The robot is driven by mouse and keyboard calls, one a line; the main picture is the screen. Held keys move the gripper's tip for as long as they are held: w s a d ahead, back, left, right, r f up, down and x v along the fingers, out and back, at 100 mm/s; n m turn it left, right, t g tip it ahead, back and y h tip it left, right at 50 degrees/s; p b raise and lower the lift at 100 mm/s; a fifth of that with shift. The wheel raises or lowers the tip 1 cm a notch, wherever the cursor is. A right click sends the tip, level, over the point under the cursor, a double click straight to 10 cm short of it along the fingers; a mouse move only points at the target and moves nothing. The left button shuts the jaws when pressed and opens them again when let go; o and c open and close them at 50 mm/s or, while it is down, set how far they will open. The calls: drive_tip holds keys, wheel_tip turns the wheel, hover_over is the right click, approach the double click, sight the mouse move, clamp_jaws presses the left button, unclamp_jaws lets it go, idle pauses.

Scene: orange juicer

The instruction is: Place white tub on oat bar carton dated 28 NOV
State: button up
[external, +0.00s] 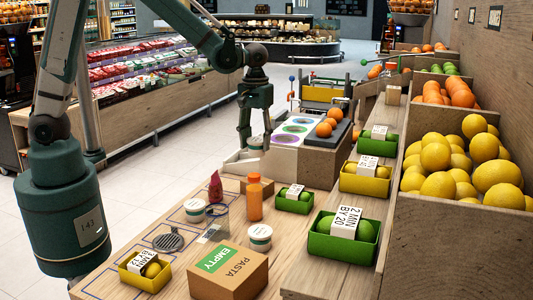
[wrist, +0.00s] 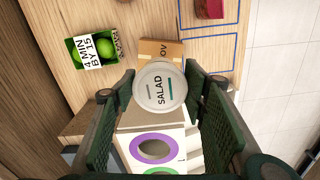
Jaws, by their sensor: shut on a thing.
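My gripper (external: 255,136) is shut on a white tub (external: 255,143), held above the far part of the table. In the wrist view the tub's round lid (wrist: 159,88) reads SALAD and sits between the two fingers. A small brown carton (external: 266,186) stands on the table behind the orange bottle, lower and nearer than the held tub. In the wrist view this carton (wrist: 160,47) lies just beyond the lid, with only "OV" of its print readable; the tub hides part of it. The tub appears apart from the carton.
An orange bottle (external: 254,199) and a red item (external: 215,188) stand near the carton. Two other white tubs (external: 195,211) (external: 260,238) and a PASTA carton (external: 229,277) are nearer. A green tray (wrist: 93,50) sits beside the carton. Fruit bins line the right.

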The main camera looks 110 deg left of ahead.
drive_tip(key=shift+f, duration=0.2)
drive_tip(key=shift+f, duration=2.8)
drive_tip(key=shift+f, duration=2.05)
drive_tip(key=shift+f+b, duration=0.2)
drive_tip(key=shift+b, duration=0.1)
drive_tip(key=o, duration=0.9)
drive_tip(key=shift+o, duration=0.2)
drive_tip(key=shift+r, duration=0.15)
drive_tip(key=shift+r+p, duration=0.4)
drive_tip(key=shift+r, duration=5.65)
